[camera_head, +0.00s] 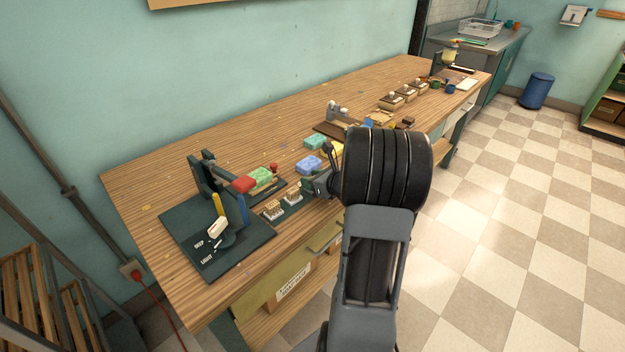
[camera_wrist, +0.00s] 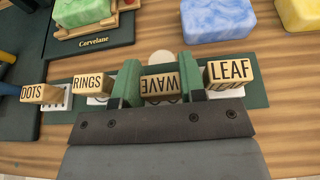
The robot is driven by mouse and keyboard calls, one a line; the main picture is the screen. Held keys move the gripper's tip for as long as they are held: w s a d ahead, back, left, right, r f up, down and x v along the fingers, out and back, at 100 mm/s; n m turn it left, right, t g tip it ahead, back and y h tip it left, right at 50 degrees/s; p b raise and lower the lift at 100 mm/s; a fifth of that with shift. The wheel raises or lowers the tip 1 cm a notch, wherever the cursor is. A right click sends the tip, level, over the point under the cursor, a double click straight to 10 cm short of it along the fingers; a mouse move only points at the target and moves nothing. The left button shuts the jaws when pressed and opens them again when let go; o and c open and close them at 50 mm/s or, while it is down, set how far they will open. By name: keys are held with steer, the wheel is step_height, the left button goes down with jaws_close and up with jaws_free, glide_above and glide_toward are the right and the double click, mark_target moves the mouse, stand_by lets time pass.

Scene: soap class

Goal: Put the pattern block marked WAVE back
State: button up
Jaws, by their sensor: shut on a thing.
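The wooden block marked WAVE (camera_wrist: 160,84) is between the two green fingers of my gripper (camera_wrist: 159,88) in the wrist view, its lettering upside down there. My gripper is shut on it. The blocks marked RINGS (camera_wrist: 88,83) and LEAF (camera_wrist: 229,72) stand on either side of it, and DOTS (camera_wrist: 40,93) is at the far left, along a dark green rack strip (camera_wrist: 260,94). I cannot tell whether WAVE touches the rack.
A blue soap bar (camera_wrist: 216,21) and a yellow one (camera_wrist: 300,13) lie behind the rack. A green bar (camera_wrist: 82,10) sits on the Carvelane stand (camera_wrist: 93,42) at the back left. A dark press with a lever (camera_head: 215,228) stands left on the wooden bench (camera_head: 240,130).

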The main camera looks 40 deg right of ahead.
steer(key=o, duration=0.7)
steer(key=shift+f, duration=0.15)
